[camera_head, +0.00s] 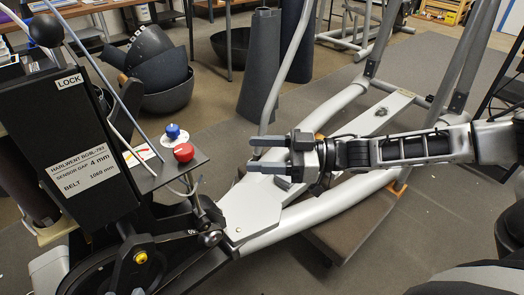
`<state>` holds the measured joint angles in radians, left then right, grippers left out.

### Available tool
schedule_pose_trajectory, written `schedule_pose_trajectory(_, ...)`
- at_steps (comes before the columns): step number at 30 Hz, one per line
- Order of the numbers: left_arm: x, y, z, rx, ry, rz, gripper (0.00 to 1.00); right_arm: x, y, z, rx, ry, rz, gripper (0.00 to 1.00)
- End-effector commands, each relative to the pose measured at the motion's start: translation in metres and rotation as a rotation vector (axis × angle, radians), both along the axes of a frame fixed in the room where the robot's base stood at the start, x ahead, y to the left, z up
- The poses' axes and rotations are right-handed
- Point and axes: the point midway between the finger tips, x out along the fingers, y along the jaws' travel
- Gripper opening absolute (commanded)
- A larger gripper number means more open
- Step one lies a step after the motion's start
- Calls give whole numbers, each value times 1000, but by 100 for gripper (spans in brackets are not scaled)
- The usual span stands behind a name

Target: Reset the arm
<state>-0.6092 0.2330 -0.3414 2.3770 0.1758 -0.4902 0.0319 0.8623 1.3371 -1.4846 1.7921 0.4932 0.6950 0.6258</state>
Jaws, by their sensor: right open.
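My right arm reaches in from the right edge, and its gripper (256,154) is open, with its two fingers apart and pointing left. Nothing shows between the fingers. The gripper is over the silver frame (263,207) of the elliptical machine, right of the small panel with a red knob (183,152) and a blue knob (172,131). It looks apart from both knobs. The black housing (75,145) with white labels, one reading LOCK, stands at the left. My left gripper is not in view.
A silver upright bar (291,70) rises just beyond the gripper, close to a dark grey tapered cover (259,75). A black bin (168,92) with dark parts stands behind the panel. A workbench (25,20) is at the back left. Open floor (425,60) lies at the back right.

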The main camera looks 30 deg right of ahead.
Motion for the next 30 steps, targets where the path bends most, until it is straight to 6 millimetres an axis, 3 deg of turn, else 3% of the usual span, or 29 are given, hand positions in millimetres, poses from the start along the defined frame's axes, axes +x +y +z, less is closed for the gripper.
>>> schedule_pose_trajectory(7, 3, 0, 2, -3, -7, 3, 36, 0, 1, 0, 0, 0, 1, 58)
schedule_pose_trajectory(10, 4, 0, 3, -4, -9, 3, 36, -3, 14, -6, 1, 7, 15, 58)
schedule_pose_trajectory(14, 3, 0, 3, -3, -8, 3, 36, -18, 66, -25, 12, 29, 63, 58)
schedule_pose_trajectory(18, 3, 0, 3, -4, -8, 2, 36, -51, 147, -42, 46, 50, 101, 58)
schedule_pose_trajectory(21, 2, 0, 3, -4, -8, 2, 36, -73, 191, -42, 77, 62, 81, 58)
schedule_pose_trajectory(25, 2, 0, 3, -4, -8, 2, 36, -92, 224, -34, 111, 91, -6, 58)
schedule_pose_trajectory(30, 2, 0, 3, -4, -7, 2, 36, -99, 223, -31, 105, 166, -184, 58)
